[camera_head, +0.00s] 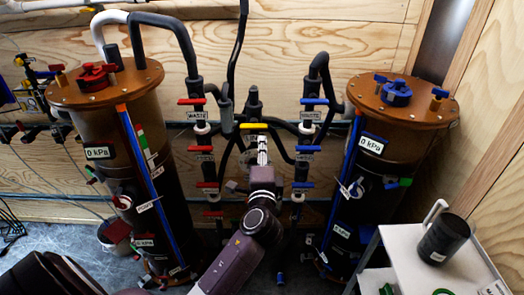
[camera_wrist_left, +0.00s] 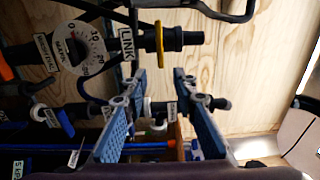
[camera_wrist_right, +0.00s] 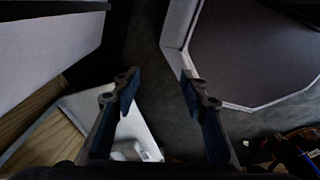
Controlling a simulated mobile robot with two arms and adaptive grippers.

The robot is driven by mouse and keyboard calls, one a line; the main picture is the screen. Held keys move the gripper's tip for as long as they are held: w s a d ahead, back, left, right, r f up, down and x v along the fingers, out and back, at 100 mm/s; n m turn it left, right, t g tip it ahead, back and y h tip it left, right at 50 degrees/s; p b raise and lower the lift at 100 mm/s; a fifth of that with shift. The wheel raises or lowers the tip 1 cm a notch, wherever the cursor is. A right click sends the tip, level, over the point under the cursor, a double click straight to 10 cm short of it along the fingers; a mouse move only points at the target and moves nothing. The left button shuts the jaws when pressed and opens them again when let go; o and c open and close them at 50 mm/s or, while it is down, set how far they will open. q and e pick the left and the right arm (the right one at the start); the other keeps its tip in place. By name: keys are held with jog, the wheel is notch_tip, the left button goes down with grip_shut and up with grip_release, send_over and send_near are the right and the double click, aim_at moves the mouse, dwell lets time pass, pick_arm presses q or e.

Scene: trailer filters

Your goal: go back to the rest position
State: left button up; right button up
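My left gripper (camera_head: 262,152) reaches up the middle of the head view, in front of the pipework and just below a yellow valve handle (camera_head: 253,125). In the left wrist view its two fingers (camera_wrist_left: 156,88) are spread with a gap between them. The yellow handle (camera_wrist_left: 159,37) stands beyond the fingertips, beside a LINK label, and is apart from them. My right gripper (camera_wrist_right: 159,83) shows only in the right wrist view. Its fingers are spread and empty over dark floor.
A brown-lidded filter tank (camera_head: 105,85) stands left, another (camera_head: 403,100) right. Red-handled valves (camera_head: 191,101) and blue-handled valves (camera_head: 314,101) flank my left arm. A white table (camera_head: 460,270) with a dark mug (camera_head: 443,238) is at lower right.

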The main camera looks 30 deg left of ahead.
pick_arm(q)
jog(key=shift+s, duration=0.1)
dwell(0.4)
jog(key=s+d+f+g+h, duration=0.1)
jog(key=d+f+g+h, duration=0.1)
jog(key=f, duration=1)
jog(key=s+d+f+g+h, duration=0.1)
jog(key=d+f+h, duration=0.15)
jog(key=f, duration=0.95)
jog(key=s+d+f+n+g+h, duration=0.15)
jog(key=s+f, duration=0.25)
jog(key=f, duration=0.4)
jog(key=s+d+f+g+h, duration=0.1)
jog(key=s+d+f+g, duration=0.1)
jog(key=s+f, duration=0.5)
jog(key=s+d+f+n+g+h, duration=0.1)
jog(key=s+f+n+g, duration=0.1)
jog(key=s+f, duration=0.65)
jog(key=s+d+f+n+g, duration=0.2)
jog(key=s+f, duration=0.6)
jog(key=f, duration=0.1)
jog(key=s+f+n+g, duration=0.2)
jog(key=s+f, duration=0.1)
jog(key=s, duration=0.8)
jog(key=s+f+n+g+h, duration=0.1)
jog(key=s+f, duration=0.3)
jog(key=s, duration=0.7)
jog(key=shift+s+f+n+g, duration=0.3)
jog(key=shift+s+n+g, duration=0.05)
jog(key=shift+n+g, duration=0.1)
